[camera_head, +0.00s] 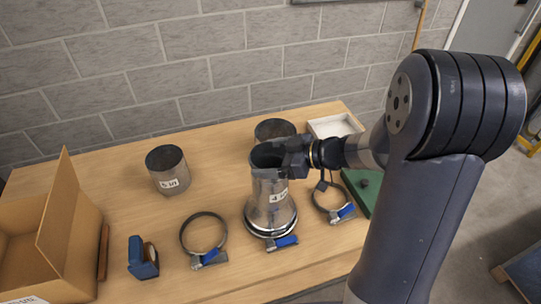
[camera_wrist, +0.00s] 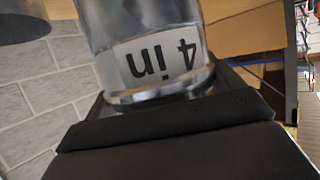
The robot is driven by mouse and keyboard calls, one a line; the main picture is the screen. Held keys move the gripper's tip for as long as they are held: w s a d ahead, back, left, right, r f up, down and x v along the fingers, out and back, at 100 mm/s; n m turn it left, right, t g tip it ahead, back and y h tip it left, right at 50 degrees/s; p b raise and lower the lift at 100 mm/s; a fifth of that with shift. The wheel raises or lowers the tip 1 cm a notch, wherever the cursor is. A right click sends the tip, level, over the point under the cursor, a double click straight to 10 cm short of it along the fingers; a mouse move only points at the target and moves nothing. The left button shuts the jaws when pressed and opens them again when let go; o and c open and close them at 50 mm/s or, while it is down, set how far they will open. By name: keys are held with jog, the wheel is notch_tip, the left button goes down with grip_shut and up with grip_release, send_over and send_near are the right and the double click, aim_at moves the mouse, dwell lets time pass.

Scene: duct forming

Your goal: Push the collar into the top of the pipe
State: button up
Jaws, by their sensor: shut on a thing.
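The pipe (camera_head: 268,190) is a shiny metal cylinder labelled "4 in", standing upright on the table with a wide flared base. Its label also shows upside down in the wrist view (camera_wrist: 162,62). My gripper (camera_head: 292,160) is at the pipe's top rim, coming in from the right, and is shut. The collar appears to be the short dark band (camera_head: 266,155) at the pipe's mouth, between my jaws. The jaws hide most of it, so I cannot tell how deep it sits. In the wrist view a bright rim lies against the dark jaws (camera_wrist: 180,120).
A ring clamp (camera_head: 284,242) with a blue handle surrounds the flared base. Loose clamps lie left (camera_head: 184,238) and right (camera_head: 347,213). A "6 in" pipe (camera_head: 167,168) stands left, another pipe (camera_head: 275,127) behind. A cardboard box (camera_head: 52,225), blue tool (camera_head: 137,258) and white tray (camera_head: 336,124) stand around.

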jog(key=o, duration=0.8)
jog(key=b+v, duration=0.1)
jog(key=v, duration=1)
jog(key=shift+w+a+f, duration=0.1)
jog(key=shift+a, duration=0.05)
jog(key=p+x, duration=0.1)
jog(key=x, duration=0.9)
jog(key=shift+a+f, duration=0.1)
jog(key=shift+a, duration=0.25)
jog(key=shift+r, duration=0.25)
jog(key=shift+d, duration=0.15)
